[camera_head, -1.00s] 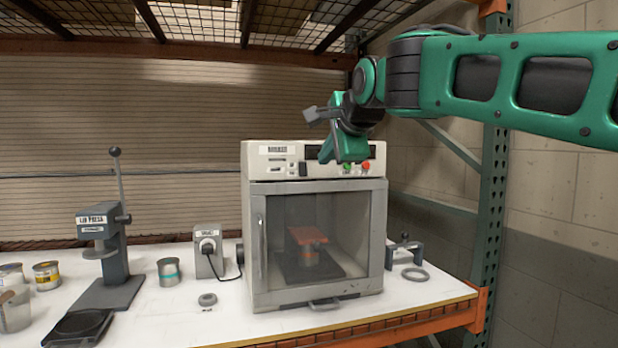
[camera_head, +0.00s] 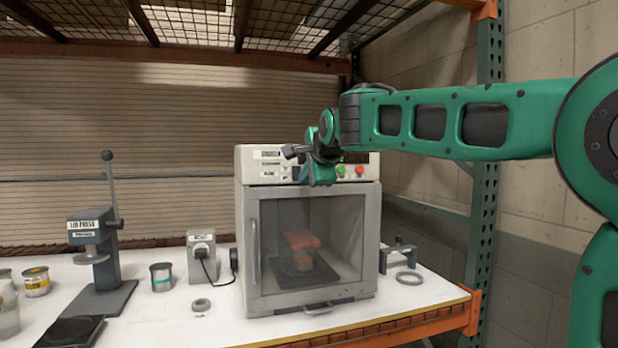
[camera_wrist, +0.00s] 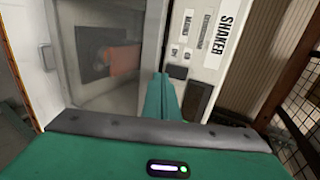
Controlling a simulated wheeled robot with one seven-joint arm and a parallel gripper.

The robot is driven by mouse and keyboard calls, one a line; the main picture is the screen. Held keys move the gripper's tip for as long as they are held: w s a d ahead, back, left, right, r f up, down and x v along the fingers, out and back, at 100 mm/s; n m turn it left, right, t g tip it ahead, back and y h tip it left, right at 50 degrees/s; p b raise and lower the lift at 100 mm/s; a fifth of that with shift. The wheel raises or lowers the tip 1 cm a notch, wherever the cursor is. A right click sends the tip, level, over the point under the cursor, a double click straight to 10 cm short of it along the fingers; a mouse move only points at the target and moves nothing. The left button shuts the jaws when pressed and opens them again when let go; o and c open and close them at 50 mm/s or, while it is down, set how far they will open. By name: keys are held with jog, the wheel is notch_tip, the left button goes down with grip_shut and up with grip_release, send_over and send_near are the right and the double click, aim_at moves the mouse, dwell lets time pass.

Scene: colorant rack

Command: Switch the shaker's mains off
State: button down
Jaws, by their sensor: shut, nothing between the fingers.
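The shaker (camera_head: 345,245) is a beige cabinet with a closed glazed door, in the middle of the bench. Its top panel carries labels, a green button (camera_head: 340,170) and a red button (camera_head: 360,171). In the wrist view the SHAKER label (camera_wrist: 222,35) shows beside smaller lettering, a small dark switch-like part (camera_wrist: 178,72) and a larger dark part (camera_wrist: 198,98). I cannot tell which is the mains switch or its position. My gripper (camera_head: 318,180) is shut and empty in front of the panel. Its fingertips (camera_wrist: 161,76) appear beside the small dark part; contact is unclear.
A grey socket box (camera_head: 201,262) with a plugged-in cable stands left of the shaker. A press (camera_head: 98,250) and tins, one of them grey (camera_head: 161,277), are farther left. A clamp-like fixture (camera_head: 398,255) and ring (camera_head: 409,278) lie to the right.

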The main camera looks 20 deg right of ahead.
aim_at(297, 173)
jog(key=shift+w+f, duration=0.15)
jog(key=shift+w, duration=0.65)
jog(key=shift+w+f, duration=0.15)
jog(key=shift+w, duration=0.05)
